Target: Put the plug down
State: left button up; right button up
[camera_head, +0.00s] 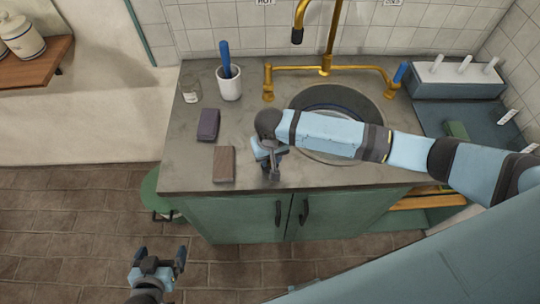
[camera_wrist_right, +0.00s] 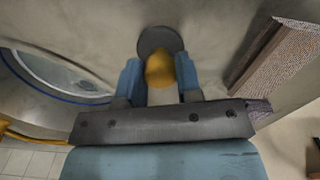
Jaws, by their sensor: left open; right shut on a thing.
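The plug (camera_wrist_right: 159,40) is a dark round disc with a yellow knob, seen in the right wrist view. My right gripper (camera_wrist_right: 160,78) is shut on the yellow knob, one blue finger on each side. In the head view this gripper (camera_head: 270,165) is over the front of the grey counter, left of the round sink (camera_head: 372,113). The disc is very close to the counter top; I cannot tell whether it touches. The plug is mostly hidden in the head view. My left gripper (camera_head: 160,259) is open and empty above the floor, lower left.
A brown block (camera_head: 224,164) lies just left of my right gripper, with a dark purple block (camera_head: 208,125) behind it. A white cup (camera_head: 229,84) with a blue-handled tool and a small jar (camera_head: 191,91) stand farther back. A gold tap (camera_head: 327,67) rises behind the sink.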

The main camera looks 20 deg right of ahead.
jog(key=o, duration=1)
notch_tip(320, 180, up, 12)
jog(key=s+a+f+n+t+y, duration=0.2)
jog(key=s+a+f+t+y, duration=0.35)
jog(key=f, duration=0.35)
jog(key=s+d+f+t, duration=0.1)
jog(key=s+d, duration=0.2)
jog(key=s, duration=0.1)
jog(key=s+d+f+t+h, duration=0.1)
jog(key=s+d+f+t, duration=0.1)
jog(key=s+d, duration=0.2)
jog(key=s+d+f+n+t+h, duration=0.1)
jog(key=s+d+f+t, duration=0.1)
jog(key=s+d, duration=0.1)
jog(key=shift+s+d+f+t+b, duration=0.1)
jog(key=shift+s+d+t+b, duration=0.2)
jog(key=shift+s+d, duration=0.15)
